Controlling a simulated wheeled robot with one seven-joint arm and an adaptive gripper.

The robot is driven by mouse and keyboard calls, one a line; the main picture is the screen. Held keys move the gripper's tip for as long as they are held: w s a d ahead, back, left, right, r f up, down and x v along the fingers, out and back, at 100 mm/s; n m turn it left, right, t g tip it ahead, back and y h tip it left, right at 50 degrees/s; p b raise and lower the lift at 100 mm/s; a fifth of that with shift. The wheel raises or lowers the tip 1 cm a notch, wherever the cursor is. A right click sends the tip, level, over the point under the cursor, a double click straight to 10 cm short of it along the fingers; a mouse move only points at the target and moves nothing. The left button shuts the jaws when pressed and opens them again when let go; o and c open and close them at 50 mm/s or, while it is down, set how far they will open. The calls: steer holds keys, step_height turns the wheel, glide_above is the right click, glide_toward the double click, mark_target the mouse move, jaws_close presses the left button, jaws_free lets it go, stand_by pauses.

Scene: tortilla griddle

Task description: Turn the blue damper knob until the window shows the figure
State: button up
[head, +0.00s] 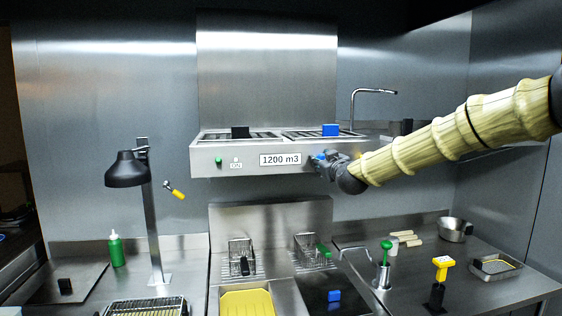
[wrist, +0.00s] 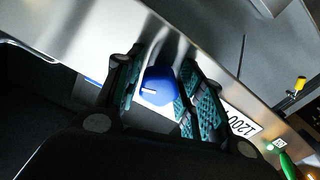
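The blue damper knob (wrist: 158,87) has a short white line on its face and sits on the steel front panel. In the head view the knob (head: 319,160) is partly covered by my gripper (head: 328,166). In the wrist view my gripper (wrist: 163,72) has its teal-padded fingers on either side of the knob, very close to it. I cannot tell whether both pads press on it. The white window (head: 280,159) left of the knob reads "1200 m3". The wrist view shows part of this window (wrist: 238,122), tilted, with "1200" readable.
The steel hood-like unit (head: 250,170) carries a green knob (head: 219,160) at its left and a blue block (head: 330,130) on top. A black lamp (head: 127,170) stands at left. Fryer baskets (head: 242,255) and the counter lie below. The space right under the unit is clear.

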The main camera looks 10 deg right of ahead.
steer(key=shift+s, duration=0.1)
steer(key=s+b, duration=0.2)
steer(key=s, duration=0.3)
steer(key=shift+s+a, duration=0.15)
steer(key=shift+s, duration=0.25)
stand_by(0.5)
steer(key=o, duration=0.3)
steer(key=shift+o, duration=0.2)
steer(key=shift+s, duration=0.15)
steer(key=s+b, duration=0.1)
steer(key=s, duration=0.4)
steer(key=shift+s+a+b, duration=0.1)
steer(key=shift+s+b, duration=0.25)
steer(key=shift+b, duration=0.05)
